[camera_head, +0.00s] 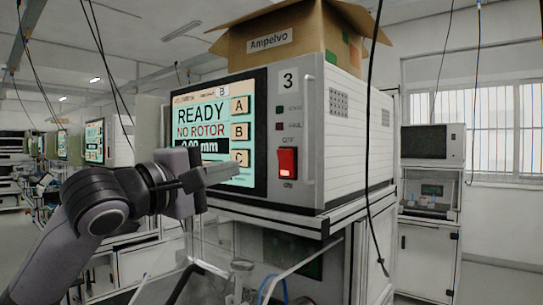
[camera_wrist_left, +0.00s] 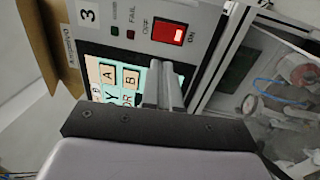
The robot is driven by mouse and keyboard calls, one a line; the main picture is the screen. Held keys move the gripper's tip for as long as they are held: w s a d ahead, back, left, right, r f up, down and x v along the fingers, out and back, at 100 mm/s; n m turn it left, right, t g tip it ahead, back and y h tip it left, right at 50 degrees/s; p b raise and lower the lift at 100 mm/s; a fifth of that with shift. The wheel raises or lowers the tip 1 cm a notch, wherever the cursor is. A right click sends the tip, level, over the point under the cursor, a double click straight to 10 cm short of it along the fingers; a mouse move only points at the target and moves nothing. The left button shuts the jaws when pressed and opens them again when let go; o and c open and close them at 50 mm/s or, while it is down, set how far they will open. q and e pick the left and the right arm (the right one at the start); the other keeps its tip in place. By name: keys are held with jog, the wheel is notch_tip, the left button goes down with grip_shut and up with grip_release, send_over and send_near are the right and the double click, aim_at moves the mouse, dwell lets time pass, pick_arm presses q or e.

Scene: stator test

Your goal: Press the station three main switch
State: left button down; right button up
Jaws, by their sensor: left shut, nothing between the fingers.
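The station three main switch (camera_head: 287,163) is a red rocker on the front panel of the tester (camera_head: 345,150) marked 3. A bright patch shows on its lower part, near the ON label. It also shows in the left wrist view as a red switch (camera_wrist_left: 174,33), just beyond the fingertips. My left gripper (camera_head: 236,170) is shut and empty, in front of the screen (camera_head: 217,118), left of the switch and slightly lower in the head view. In the left wrist view the closed fingers (camera_wrist_left: 164,68) point toward the panel; they appear apart from the switch. My right gripper is not in view.
The screen reads READY, NO ROTOR. Two small lamps (camera_head: 279,126) sit above the switch, and a handle (camera_head: 307,130) stands at its right. A cardboard box (camera_head: 292,38) rests on top of the tester. A black cable (camera_head: 370,105) hangs before its right side.

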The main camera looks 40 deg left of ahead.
aim_at(282, 156)
pick_arm(q)
jog(key=w+p, duration=0.1)
jog(key=w, duration=0.2)
jog(key=w+r+p, duration=0.1)
jog(key=w+p, duration=0.1)
jog(key=w, duration=0.2)
jog(key=w+d+p, duration=0.1)
jog(key=w+p, duration=0.1)
jog(key=w, duration=0.2)
jog(key=shift+w+r, duration=0.25)
jog(key=shift+r, duration=0.05)
jog(key=shift+w, duration=0.4)
jog(key=shift+s, duration=0.1)
